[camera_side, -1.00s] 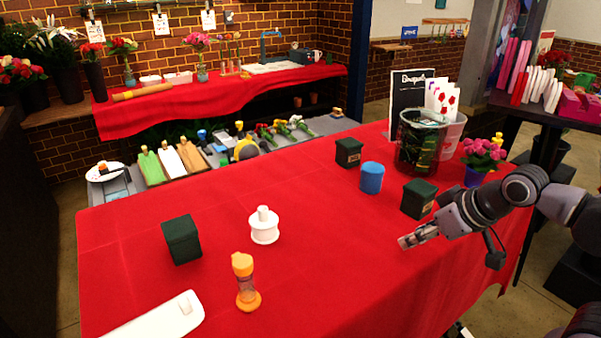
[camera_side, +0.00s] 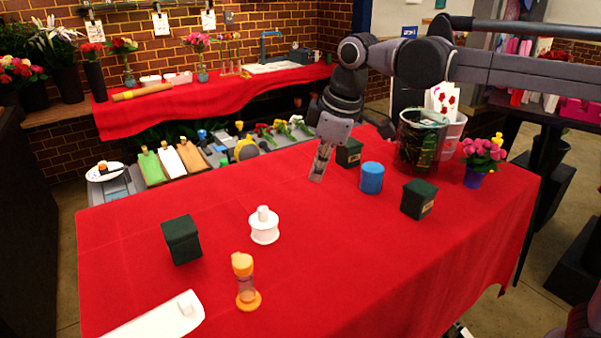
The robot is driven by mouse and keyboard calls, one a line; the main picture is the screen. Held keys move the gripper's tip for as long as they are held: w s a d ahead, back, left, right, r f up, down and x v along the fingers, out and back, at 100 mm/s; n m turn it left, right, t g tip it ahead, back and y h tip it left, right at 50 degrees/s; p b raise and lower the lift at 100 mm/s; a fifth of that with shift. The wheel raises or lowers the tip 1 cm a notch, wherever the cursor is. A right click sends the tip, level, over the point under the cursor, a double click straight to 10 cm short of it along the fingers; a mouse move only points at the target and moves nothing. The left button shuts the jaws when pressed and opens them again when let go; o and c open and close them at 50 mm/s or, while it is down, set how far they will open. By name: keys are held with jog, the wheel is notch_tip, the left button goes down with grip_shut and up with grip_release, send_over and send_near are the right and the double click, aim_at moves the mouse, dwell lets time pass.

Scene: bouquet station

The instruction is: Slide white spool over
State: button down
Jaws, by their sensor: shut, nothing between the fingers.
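The white spool (camera_side: 264,228) stands upright on the red tablecloth, left of the table's middle. My gripper (camera_side: 317,176) points down above the far part of the table, to the right of and behind the spool. Its fingers are shut and empty, and it is well apart from the spool.
A dark green block (camera_side: 182,240) stands left of the spool, and an orange-capped hourglass (camera_side: 246,283) stands in front. A white tray (camera_side: 150,322) lies front left. A blue cylinder (camera_side: 371,178) and another green block (camera_side: 419,199) stand right. The front right cloth is clear.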

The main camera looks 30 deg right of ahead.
jog(key=w+a+f+n+g, duration=0.2)
jog(key=w+a+f+n, duration=0.15)
jog(key=a, duration=0.45)
jog(key=w+a+f+n+g, duration=0.1)
jog(key=w+a+f+n, duration=0.3)
jog(key=a, duration=0.5)
jog(key=shift+n+h, duration=0.4)
jog(key=shift+n, duration=0.15)
notch_tip(320, 180, down, 7)
jog(key=shift+d+f, duration=0.25)
jog(key=shift+d, duration=1.9)
jog(key=shift+d, duration=0.1)
jog(key=d, duration=2)
jog(key=shift+d, duration=0.1)
